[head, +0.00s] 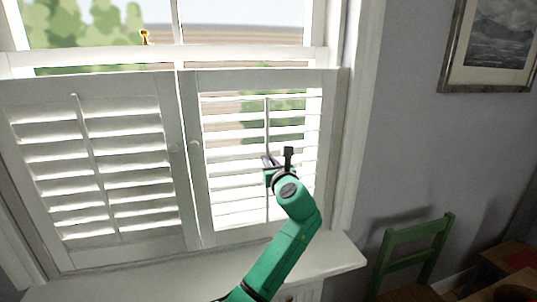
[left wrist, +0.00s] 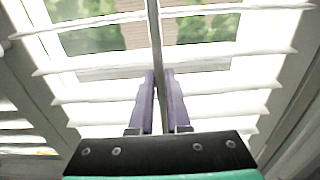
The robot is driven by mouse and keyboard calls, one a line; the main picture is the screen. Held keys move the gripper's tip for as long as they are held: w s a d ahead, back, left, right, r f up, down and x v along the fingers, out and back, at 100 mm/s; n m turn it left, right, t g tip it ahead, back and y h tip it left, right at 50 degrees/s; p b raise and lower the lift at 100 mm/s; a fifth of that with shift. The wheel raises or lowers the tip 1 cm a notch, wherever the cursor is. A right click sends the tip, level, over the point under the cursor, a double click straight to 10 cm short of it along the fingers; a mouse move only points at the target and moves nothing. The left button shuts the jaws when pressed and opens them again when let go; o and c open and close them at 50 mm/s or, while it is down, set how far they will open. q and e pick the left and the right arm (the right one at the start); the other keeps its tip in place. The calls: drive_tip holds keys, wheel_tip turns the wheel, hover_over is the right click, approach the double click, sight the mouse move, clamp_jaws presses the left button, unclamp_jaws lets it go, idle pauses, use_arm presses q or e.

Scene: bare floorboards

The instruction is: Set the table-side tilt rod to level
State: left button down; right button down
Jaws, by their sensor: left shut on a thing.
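The right shutter panel, on the side of the chair and table, has a thin vertical tilt rod (head: 267,122) down the middle of its slats. The slats (head: 222,135) look thin and open, with the outdoors showing between them. My left gripper (head: 270,161) is at the rod, about halfway up the panel, its fingers partly hidden by my wrist. In the left wrist view its two purple fingers (left wrist: 159,88) are shut around the rod (left wrist: 155,35), one on each side. My right gripper is not in view.
The left shutter panel has its own tilt rod (head: 82,125) and more closed slats. A white sill (head: 190,272) juts out below. A green chair (head: 420,245) and a brown table (head: 510,285) stand at right. A framed picture (head: 492,45) hangs on the wall.

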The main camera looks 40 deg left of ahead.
use_arm(q)
drive_tip(key=c, duration=0.9)
unclamp_jaws()
drive_tip(key=b+v, duration=0.3)
drive_tip(key=v, duration=1.1)
drive_tip(key=shift+s+d+b, duration=0.15)
drive_tip(key=shift+d+b, duration=0.1)
drive_tip(key=shift+b, duration=0.05)
